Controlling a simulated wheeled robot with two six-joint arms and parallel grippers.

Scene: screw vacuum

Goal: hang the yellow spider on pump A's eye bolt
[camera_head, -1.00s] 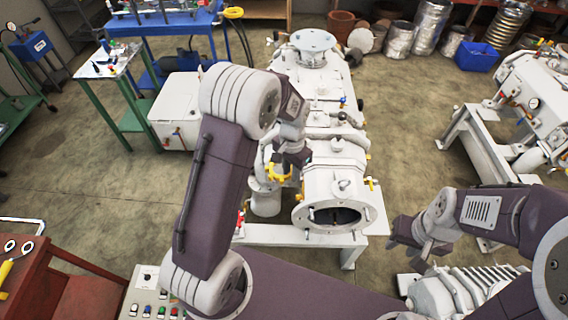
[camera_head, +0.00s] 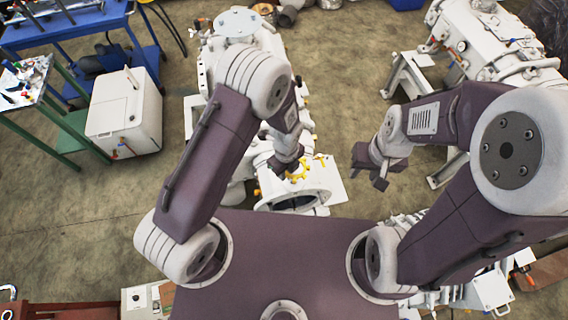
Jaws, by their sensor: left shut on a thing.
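My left gripper (camera_head: 289,163) is shut on the yellow spider (camera_head: 299,171), a small bright yellow piece with short arms. The gripper and spider appear over the front end of the white pump (camera_head: 235,22), just above its round open port (camera_head: 292,201). My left arm covers much of this pump. I cannot make out the eye bolt, nor whether the spider touches the pump. My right gripper (camera_head: 371,176) is open and empty, to the right of the pump's front end. No label tells which pump is A.
A second white pump (camera_head: 487,40) stands on a frame at the right. A white box (camera_head: 124,112), a green bench (camera_head: 75,124) and a blue table (camera_head: 62,27) stand at the left. Bare floor (camera_head: 345,70) lies between the pumps.

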